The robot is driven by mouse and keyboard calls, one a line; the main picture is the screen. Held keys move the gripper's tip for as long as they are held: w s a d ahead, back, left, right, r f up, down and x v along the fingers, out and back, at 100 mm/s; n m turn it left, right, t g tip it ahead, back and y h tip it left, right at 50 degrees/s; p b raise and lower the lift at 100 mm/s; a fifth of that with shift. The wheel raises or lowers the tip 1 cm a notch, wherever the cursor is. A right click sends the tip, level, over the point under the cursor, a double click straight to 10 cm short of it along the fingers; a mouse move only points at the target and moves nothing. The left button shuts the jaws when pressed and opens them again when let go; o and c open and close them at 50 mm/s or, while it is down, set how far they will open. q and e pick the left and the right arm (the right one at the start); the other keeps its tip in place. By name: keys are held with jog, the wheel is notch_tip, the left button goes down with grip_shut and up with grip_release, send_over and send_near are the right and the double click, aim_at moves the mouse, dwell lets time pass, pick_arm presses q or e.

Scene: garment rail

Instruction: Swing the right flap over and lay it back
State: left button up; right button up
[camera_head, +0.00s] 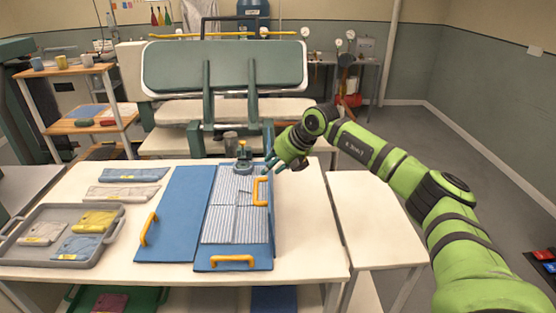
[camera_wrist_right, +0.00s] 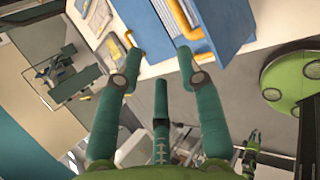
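The blue folding board lies on the white table, with its left flap (camera_head: 178,215) flat and its orange handle (camera_head: 149,229) at the outer edge. A grey striped garment (camera_head: 235,205) covers the middle section. An upright-running orange handle (camera_head: 261,191) shows along the right side of the striped area; I cannot tell exactly how the right flap sits. My right gripper (camera_head: 272,168) is open and empty, just above the far end of that handle. In the right wrist view its fingers (camera_wrist_right: 160,58) are spread, with the handle (camera_wrist_right: 180,18) beyond the tips. My left gripper is out of view.
A front flap with an orange handle (camera_head: 232,261) lies nearest me. A grey tray (camera_head: 60,258) with folded garments stands at the left, with folded cloths behind it. The tabletop right of the board is clear.

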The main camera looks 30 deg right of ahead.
jog(key=shift+v, duration=1.5)
